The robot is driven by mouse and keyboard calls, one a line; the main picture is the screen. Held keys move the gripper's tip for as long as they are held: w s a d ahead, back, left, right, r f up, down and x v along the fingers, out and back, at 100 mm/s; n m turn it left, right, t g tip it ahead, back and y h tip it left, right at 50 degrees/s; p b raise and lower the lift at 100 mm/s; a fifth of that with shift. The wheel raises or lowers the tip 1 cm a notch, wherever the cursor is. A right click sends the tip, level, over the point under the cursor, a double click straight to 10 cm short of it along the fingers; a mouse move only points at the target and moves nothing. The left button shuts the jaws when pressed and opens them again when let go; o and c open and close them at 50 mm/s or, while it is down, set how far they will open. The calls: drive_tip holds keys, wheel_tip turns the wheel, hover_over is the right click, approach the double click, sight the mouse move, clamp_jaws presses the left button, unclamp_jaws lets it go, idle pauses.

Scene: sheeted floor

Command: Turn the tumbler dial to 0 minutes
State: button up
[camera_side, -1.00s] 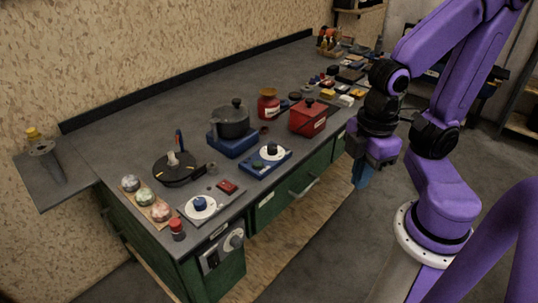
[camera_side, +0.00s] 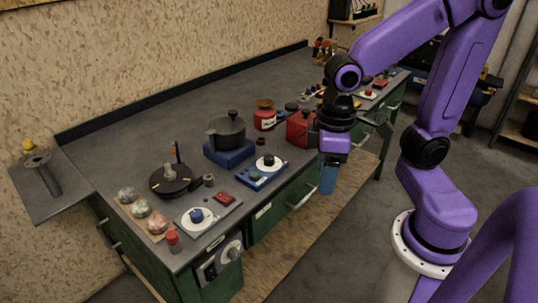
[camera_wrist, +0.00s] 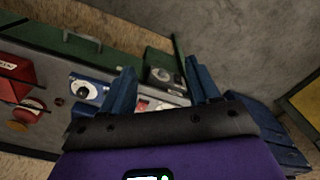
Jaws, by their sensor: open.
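Several dials are in the side view, and I cannot tell which is the tumbler dial or read any minute marks. A blue box has a white dial with a black knob (camera_side: 268,161); it also shows in the wrist view (camera_wrist: 84,91). A grey plate near the front corner carries a white dial with a blue knob (camera_side: 197,216). A panel on the green cabinet's front has a round knob (camera_side: 234,252). A white dial with a red knob (camera_side: 368,93) sits far back. My gripper (camera_side: 328,187) is open and empty, pointing down off the bench's front edge, touching nothing.
A dark pot (camera_side: 229,130) stands on a blue base. A black pan-like disc (camera_side: 171,181), several mottled balls and a red-capped jar (camera_side: 173,241) are near the left end. A drawer handle (camera_side: 301,197) sticks out in front.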

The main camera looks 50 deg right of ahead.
drive_tip(key=w+r+m, duration=0.1)
drive_tip(key=w+m, duration=0.6)
drive_tip(key=w, duration=0.1)
drive_tip(key=m, duration=1.8)
hover_over(269, 157)
wheel_tip(269, 157, down, 18)
drive_tip(key=shift+r, duration=0.2)
drive_tip(key=c, duration=1)
